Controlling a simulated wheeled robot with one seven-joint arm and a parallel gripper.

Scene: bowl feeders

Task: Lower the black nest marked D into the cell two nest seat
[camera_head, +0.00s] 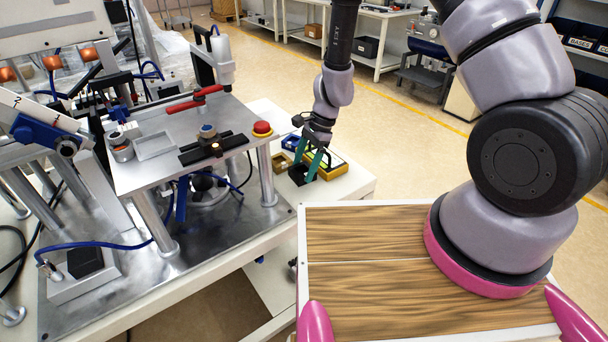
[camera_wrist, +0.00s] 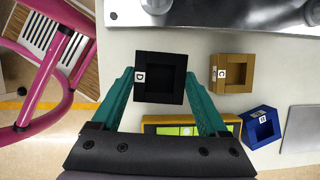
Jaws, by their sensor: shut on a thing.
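The black nest (camera_wrist: 148,92), with a square hollow and a white label D on its left side, is between the teal fingers of my gripper (camera_wrist: 160,78) in the wrist view. My gripper is shut on it. In the head view my gripper (camera_head: 308,166) points down at the corner of the pale bench, with the dark nest (camera_head: 298,175) low at its fingertips. I cannot tell whether the nest touches the bench. I cannot pick out the cell two nest seat for certain in either view.
A tan nest (camera_wrist: 223,88) marked C and a blue nest (camera_wrist: 250,131) stand right of the black nest, near a yellow-framed item (camera_wrist: 160,122). In the head view, a metal table (camera_head: 160,180) with a red clamp (camera_head: 195,98) and red button (camera_head: 262,128) stands left of my gripper.

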